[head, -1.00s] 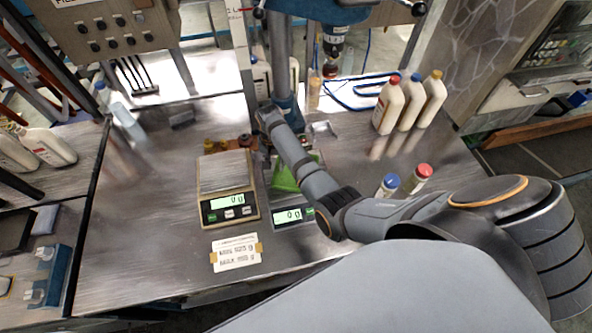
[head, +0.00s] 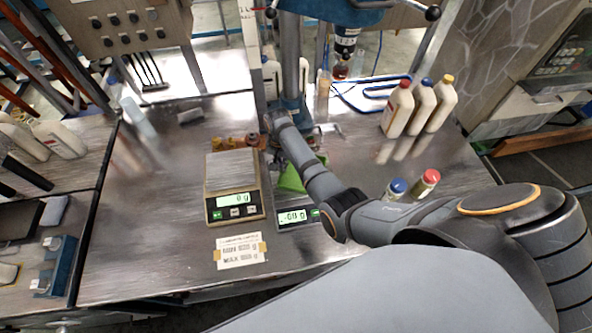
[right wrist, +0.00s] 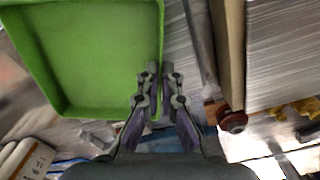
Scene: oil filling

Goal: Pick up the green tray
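The green tray (head: 291,179) shows in the head view behind my right forearm, above the small right-hand scale (head: 294,217). My arm hides much of it, and it looks tilted. In the right wrist view the tray (right wrist: 90,50) fills the upper left. My right gripper (right wrist: 160,76) has its two fingers close together on either side of the tray's right wall, shut on it. In the head view the right gripper (head: 274,119) is seen only in part. A dark shape at the left edge (head: 22,172) may be part of my left gripper; its fingers are unclear.
A larger scale (head: 234,185) stands left of the tray, with small brass-coloured pieces behind it. Two capped bottles (head: 410,185) stand close to my right arm. Several white bottles (head: 420,105) stand at the back right. A machine column (head: 291,60) rises behind the tray.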

